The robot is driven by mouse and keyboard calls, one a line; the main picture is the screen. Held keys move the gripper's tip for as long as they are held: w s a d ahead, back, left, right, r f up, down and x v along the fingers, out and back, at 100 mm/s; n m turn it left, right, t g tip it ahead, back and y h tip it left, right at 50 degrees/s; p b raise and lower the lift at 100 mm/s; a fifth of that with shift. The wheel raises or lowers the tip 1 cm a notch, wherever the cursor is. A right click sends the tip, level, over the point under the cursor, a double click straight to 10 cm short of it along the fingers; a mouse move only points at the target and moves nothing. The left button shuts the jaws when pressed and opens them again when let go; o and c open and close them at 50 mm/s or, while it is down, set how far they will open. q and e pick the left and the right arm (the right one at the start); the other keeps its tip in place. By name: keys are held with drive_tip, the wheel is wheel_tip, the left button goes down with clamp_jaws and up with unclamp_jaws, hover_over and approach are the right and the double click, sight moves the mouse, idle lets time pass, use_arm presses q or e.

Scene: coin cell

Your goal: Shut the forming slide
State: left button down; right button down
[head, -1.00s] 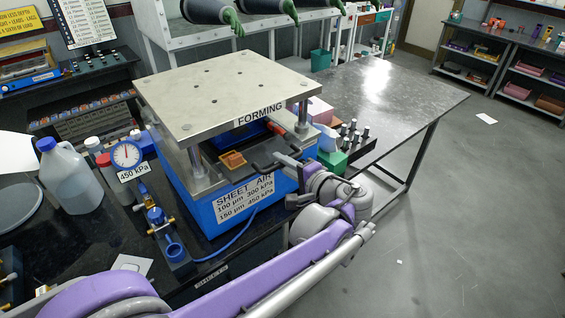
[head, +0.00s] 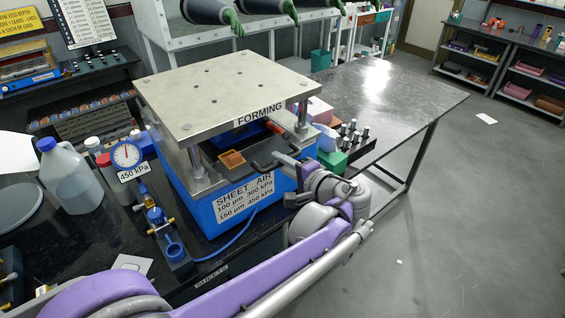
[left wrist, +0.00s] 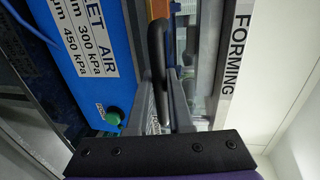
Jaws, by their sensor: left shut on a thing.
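The forming press (head: 228,95) is a blue base with a metal top plate on posts, marked FORMING. Its dark forming slide (head: 245,141) shows in the gap beneath the top plate, with its front sticking out toward me. A dark bar handle (head: 262,166) is on the slide's front; in the left wrist view the handle (left wrist: 156,50) runs up between my fingers. My left gripper (head: 284,161) is shut on this handle; it also shows in the left wrist view (left wrist: 160,92). The slide's inner end is hidden under the plate. My right gripper is not in view.
An amber block (head: 232,159) sits at the press opening, left of the handle. A pressure gauge (head: 127,155), a jug (head: 68,175) and a blue-based valve (head: 165,232) stand to the left.

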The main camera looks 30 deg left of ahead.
use_arm(q)
drive_tip(key=a, duration=0.1)
drive_tip(key=w+a, duration=0.1)
drive_tip(key=a, duration=0.1)
drive_tip(key=shift+w+a+r, duration=0.1)
drive_tip(key=shift+w+a, duration=0.05)
drive_tip(key=shift+w, duration=0.05)
drive_tip(key=c, duration=0.8)
unclamp_jaws()
drive_tip(key=shift+a, duration=0.1)
drive_tip(key=shift+c, duration=0.2)
drive_tip(key=v, duration=1.1)
drive_tip(key=shift+b, duration=0.4)
